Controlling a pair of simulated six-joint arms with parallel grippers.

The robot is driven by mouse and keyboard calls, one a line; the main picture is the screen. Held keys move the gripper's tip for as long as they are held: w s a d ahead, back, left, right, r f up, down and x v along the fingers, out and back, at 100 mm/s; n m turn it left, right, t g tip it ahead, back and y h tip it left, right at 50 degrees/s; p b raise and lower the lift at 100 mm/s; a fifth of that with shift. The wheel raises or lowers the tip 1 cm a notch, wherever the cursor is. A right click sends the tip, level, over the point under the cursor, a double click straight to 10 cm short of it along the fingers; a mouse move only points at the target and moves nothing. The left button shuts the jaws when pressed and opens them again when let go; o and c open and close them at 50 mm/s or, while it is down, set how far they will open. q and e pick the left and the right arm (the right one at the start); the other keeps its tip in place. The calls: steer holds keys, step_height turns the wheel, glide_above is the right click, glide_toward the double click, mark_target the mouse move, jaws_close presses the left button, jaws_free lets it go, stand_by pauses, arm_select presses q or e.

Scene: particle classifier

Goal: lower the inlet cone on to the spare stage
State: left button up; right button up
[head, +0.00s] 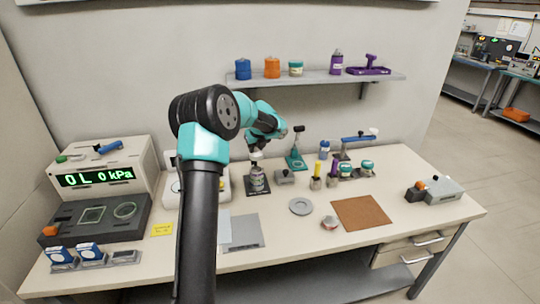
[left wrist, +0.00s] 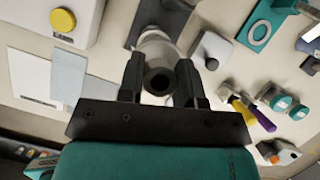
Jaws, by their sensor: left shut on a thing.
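My left gripper (head: 257,147) points down above the dark base at mid-table. It is shut on the inlet cone (left wrist: 157,82), a pale grey round piece with a dark central hole, between both fingers in the left wrist view. In the head view the cone (head: 257,156) shows as a small pale piece just over a grey cylindrical stack (head: 257,180). This stack stands upright on a dark base plate (head: 266,192). I cannot tell which part is the spare stage, or whether cone and stack touch. My right gripper is not in view.
A grey ring-shaped disc (head: 301,206) and a brown mat (head: 361,212) lie to the right. A small grey block (head: 285,177) stands close beside the stack. Several small jars and a teal stand (head: 296,161) are behind right. A pressure display (head: 100,178) stands left.

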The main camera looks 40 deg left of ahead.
mark_target(257, 154)
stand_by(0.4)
arm_select(q)
steer(key=shift+f, duration=2.35)
steer(key=shift+f, duration=0.45)
stand_by(0.5)
steer(key=o, duration=1.1)
steer(key=shift+r, duration=0.1)
steer(key=v, duration=1.7)
steer(key=shift+d+r, duration=0.1)
